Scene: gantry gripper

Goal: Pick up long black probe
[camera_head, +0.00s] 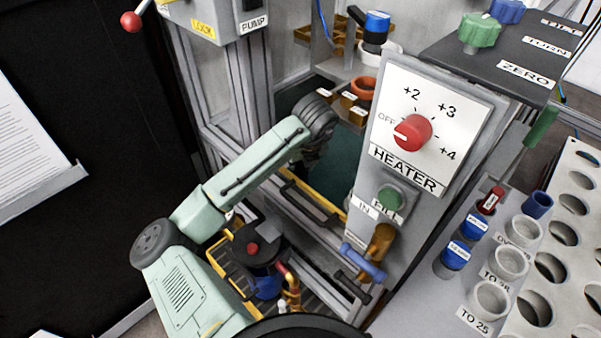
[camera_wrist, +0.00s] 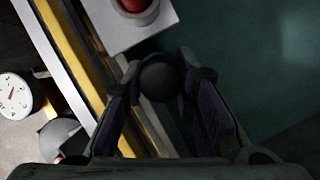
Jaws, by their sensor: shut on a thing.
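My gripper (camera_wrist: 163,76) shows in the wrist view with its two fingers closed in on a dark, round-ended thing. I take this to be the long black probe (camera_wrist: 160,82); only its rounded end shows, and its length is hidden or lost in the dark. In the head view my arm reaches into the bay left of the heater panel. Its fingers and the probe cannot be made out there.
The heater panel (camera_head: 462,110) with its red knob (camera_head: 412,132) stands close right of my arm. A yellow-edged rail (camera_head: 312,196) runs below. A white block with a red round top (camera_wrist: 138,30) is near the fingertips. A dark green surface (camera_wrist: 255,65) lies right.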

